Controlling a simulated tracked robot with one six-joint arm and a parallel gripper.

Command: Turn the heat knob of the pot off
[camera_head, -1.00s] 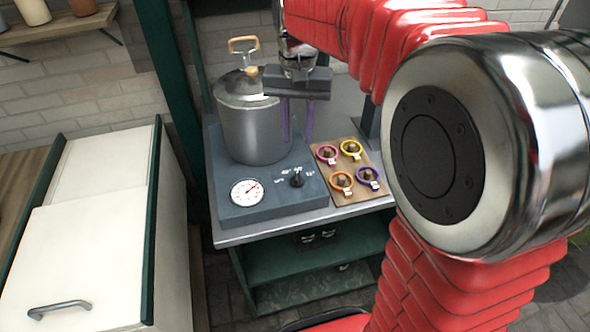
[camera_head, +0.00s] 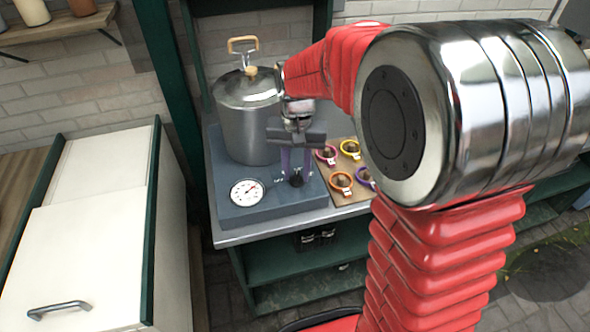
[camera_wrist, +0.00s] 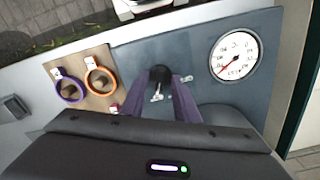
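The pot (camera_head: 245,125) is a grey metal vessel with a lid and a wooden-handled top, standing on a blue-grey base (camera_head: 262,212). The black heat knob (camera_head: 297,180) sits on the base's front panel, right of a white round dial. It also shows in the wrist view (camera_wrist: 160,74). My gripper (camera_head: 296,170) is over the knob, pointing down, with its purple fingers apart. In the wrist view the knob shows between and just beyond the fingertips; I cannot tell if they touch it. The markings around the knob are partly hidden by the fingers.
The white dial (camera_head: 246,192) is left of the knob. A wooden board (camera_head: 349,197) with several coloured rings lies to the right, partly behind my arm. A green post (camera_head: 170,85) rises left of the bench. A white cabinet (camera_head: 80,245) stands further left.

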